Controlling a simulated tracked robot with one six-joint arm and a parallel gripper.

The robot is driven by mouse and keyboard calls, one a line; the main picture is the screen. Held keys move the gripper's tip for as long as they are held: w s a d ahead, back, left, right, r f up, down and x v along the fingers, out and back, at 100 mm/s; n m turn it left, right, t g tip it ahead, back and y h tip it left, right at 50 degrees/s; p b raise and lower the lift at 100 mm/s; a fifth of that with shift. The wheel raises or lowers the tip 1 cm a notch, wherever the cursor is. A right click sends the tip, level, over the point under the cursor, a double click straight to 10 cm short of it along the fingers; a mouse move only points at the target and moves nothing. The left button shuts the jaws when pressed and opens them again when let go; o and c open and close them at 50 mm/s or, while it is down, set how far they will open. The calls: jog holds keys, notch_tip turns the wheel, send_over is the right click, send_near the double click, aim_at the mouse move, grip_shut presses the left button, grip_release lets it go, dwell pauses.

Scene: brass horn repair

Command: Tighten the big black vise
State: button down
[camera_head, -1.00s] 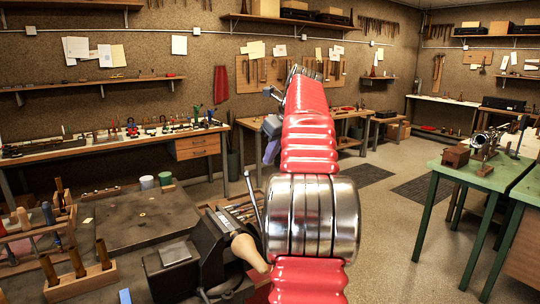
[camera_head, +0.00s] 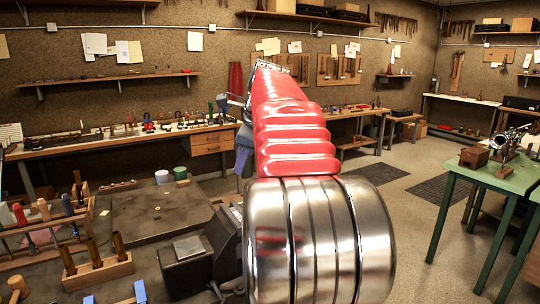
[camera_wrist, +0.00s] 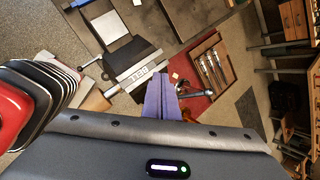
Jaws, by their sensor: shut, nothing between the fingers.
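The big black vise (camera_head: 222,238) stands on the near bench in the head view, with its right part hidden behind my arm. The wrist view shows a black block of the vise (camera_wrist: 126,54) with a pale lettered plate below it. My gripper has purple fingers that are shut and empty (camera_wrist: 160,92). In the head view the gripper (camera_head: 241,168) is partly hidden behind my red arm.
Left of the vise are a dark flat bench plate (camera_head: 145,212) and wooden tool racks (camera_head: 97,271). A wooden tray of tools (camera_wrist: 208,66) lies right of the fingers in the wrist view. A green table (camera_head: 494,178) stands far right, with open floor before it.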

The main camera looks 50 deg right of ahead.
jog(key=s+a+f+n, duration=0.25)
jog(key=a+n, duration=0.45)
jog(key=a, duration=0.4)
jog(key=s+a+f+n, duration=0.25)
jog(key=a+n, duration=0.45)
jog(key=a, duration=0.5)
jog(key=s+a+f+n+y, duration=0.1)
jog(key=s+a+f+n, duration=1.2)
jog(key=a+f+n, duration=0.1)
jog(key=shift+a+f+n, duration=0.2)
jog(key=shift+f+n, duration=0.2)
jog(key=shift+n, duration=0.5)
